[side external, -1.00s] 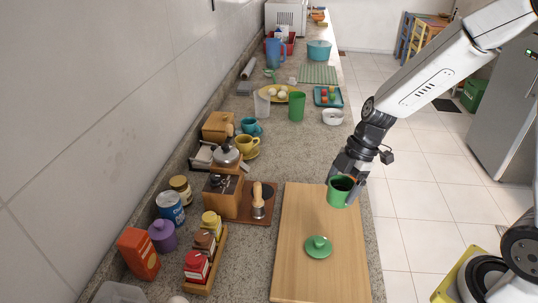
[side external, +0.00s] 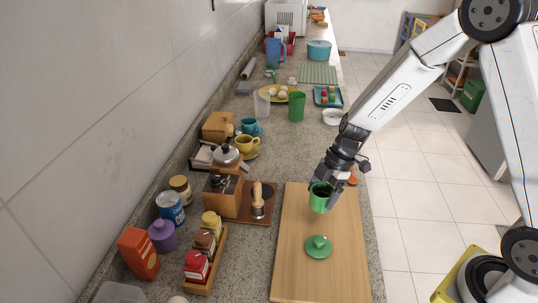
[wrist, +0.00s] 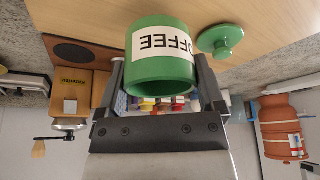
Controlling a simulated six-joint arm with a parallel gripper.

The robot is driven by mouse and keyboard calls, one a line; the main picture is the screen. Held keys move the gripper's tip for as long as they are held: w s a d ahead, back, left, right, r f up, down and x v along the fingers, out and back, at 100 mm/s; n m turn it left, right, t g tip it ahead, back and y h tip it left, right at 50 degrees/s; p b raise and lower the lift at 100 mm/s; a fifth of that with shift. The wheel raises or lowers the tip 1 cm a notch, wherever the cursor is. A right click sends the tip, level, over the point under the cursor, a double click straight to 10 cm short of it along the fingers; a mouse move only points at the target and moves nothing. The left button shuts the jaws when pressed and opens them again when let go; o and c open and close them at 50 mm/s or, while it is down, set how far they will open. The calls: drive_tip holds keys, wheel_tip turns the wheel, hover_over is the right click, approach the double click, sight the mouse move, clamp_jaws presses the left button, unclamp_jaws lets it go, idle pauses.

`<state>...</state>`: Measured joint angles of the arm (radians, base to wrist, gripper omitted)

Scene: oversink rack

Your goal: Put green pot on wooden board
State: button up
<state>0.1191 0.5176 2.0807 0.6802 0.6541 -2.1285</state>
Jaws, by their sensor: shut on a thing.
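My gripper (side external: 326,187) is shut on the green pot (side external: 319,203), which hangs over the far half of the wooden board (side external: 345,265). A gap between pot and board seems to show, but its height is hard to judge. In the wrist view the pot (wrist: 160,62) sits between the two fingers (wrist: 162,80), with its open rim showing and a white label reading COFFEE. A green lid with a knob (side external: 318,247) lies flat on the board, nearer the camera than the pot; it also shows in the wrist view (wrist: 219,40).
An orange-red pot (side external: 352,181) shows partly behind my gripper at the counter's right edge. A coffee grinder (side external: 223,196) and a brown tray with a portafilter (side external: 257,205) stand left of the board. A spice rack (side external: 205,270) is at front left.

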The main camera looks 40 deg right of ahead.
sight(320, 202)
drive_tip(key=shift+w+f, duration=0.15)
drive_tip(key=shift+f, duration=1.6)
drive_tip(key=shift+f, duration=0.1)
drive_tip(key=o, duration=1.3)
drive_tip(key=shift+f, duration=0.1)
drive_tip(key=v, duration=1.2)
